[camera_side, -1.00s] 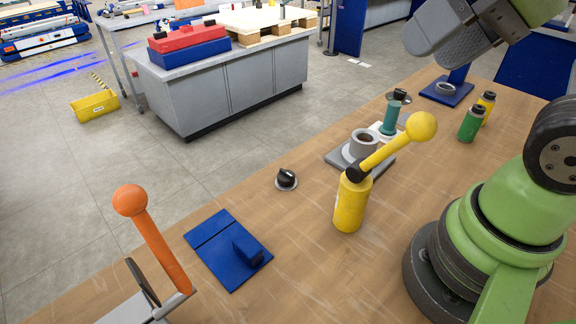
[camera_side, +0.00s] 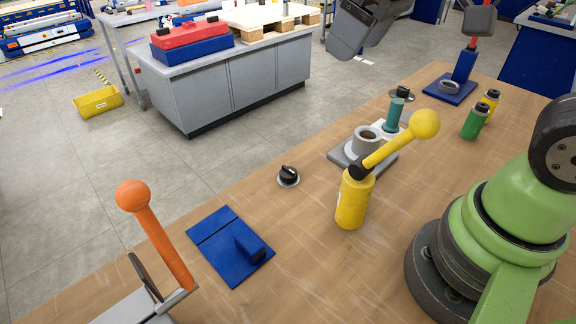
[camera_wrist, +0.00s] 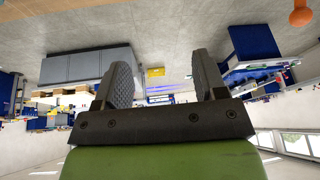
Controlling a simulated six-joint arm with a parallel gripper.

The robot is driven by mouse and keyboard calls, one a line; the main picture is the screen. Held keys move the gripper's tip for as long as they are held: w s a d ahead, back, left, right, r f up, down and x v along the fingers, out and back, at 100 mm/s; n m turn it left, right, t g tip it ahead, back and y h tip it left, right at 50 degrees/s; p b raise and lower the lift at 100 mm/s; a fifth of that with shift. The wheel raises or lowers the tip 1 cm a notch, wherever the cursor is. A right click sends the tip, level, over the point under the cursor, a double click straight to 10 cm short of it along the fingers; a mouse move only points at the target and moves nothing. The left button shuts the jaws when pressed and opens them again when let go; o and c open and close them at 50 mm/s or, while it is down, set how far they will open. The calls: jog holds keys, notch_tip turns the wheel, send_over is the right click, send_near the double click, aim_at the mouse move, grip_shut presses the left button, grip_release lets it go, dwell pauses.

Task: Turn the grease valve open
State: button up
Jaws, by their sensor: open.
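Two small black knobs on round grey bases are in the side view. One knob (camera_side: 289,175) stands alone on the table's left side, and another knob (camera_side: 403,92) is farther back near the teal cylinder. I cannot tell which is the grease valve, or whether either is turned. My gripper (camera_side: 352,42) is at the top of the side view, high above and away from both knobs. In the wrist view my gripper (camera_wrist: 160,75) has its two fingers wide apart with nothing between them. The wrist view shows the room upside down and neither knob clearly.
A yellow pump with a lever (camera_side: 354,200), a grey cup (camera_side: 366,140), a teal cylinder (camera_side: 394,113), a blue plate (camera_side: 218,262) and an orange-ball lever (camera_side: 160,245) stand on the table. Green (camera_side: 475,122) and yellow (camera_side: 489,105) bottles and a blue stand (camera_side: 463,68) are at the back right.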

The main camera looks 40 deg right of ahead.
jog(key=w+f+n+g, duration=0.2)
jog(key=w+f+n, duration=0.3)
jog(key=w+f, duration=0.25)
jog(key=n+g+h, duration=0.1)
jog(key=n+g, duration=0.1)
jog(key=n, duration=0.2)
send_near(288, 169)
notch_tip(288, 169, down, 9)
jog(key=shift+w+a+f, duration=0.1)
jog(key=shift+f, duration=0.15)
jog(key=c, duration=0.9)
